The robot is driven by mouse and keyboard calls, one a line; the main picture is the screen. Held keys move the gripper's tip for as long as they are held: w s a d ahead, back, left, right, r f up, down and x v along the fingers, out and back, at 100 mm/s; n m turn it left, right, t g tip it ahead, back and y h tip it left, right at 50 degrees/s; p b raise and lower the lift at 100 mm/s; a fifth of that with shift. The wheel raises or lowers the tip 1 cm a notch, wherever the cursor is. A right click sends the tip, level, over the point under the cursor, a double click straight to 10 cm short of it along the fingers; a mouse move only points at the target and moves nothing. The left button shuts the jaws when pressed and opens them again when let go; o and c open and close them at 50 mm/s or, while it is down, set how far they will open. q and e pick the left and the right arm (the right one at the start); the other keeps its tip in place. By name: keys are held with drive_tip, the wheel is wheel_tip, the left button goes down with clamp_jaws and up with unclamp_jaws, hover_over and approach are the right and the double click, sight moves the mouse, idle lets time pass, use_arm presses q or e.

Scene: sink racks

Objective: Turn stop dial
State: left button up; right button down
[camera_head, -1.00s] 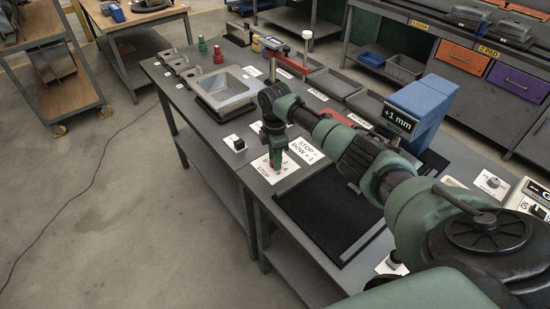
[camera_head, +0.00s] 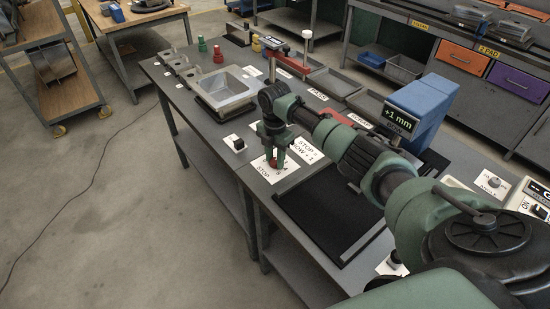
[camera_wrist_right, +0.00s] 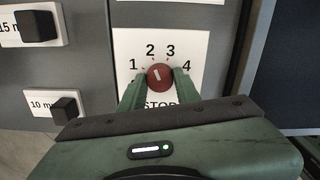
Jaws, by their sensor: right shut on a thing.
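The stop dial (camera_wrist_right: 160,77) is a round dark red knob with a white mark, on a white card (camera_wrist_right: 125,42) numbered 1 to 4 with "STOP" below. In the right wrist view the mark leans slightly left, roughly toward 2. My right gripper (camera_wrist_right: 158,82) has a green finger on each side of the knob and is shut on it. In the head view my right gripper (camera_head: 275,160) points down over the card, and the red dial (camera_head: 272,163) shows between its fingers. My left gripper is out of view.
A "STOP = BOW + 1" card (camera_head: 313,151) lies beside the dial card. A blue stand carries a display (camera_head: 398,118) reading "+1 mm". Black blocks on white labels (camera_wrist_right: 40,27) sit left of the dial. A black mat (camera_head: 325,208) lies nearer.

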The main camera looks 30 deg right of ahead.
sight(275, 161)
drive_tip(key=shift+w+r, duration=0.1)
drive_tip(key=c, duration=1)
unclamp_jaws()
wheel_tip(275, 161, up, 8)
drive_tip(key=shift+f+b, duration=0.1)
drive_tip(key=shift+b, duration=0.65)
drive_tip(key=shift+f, duration=0.1)
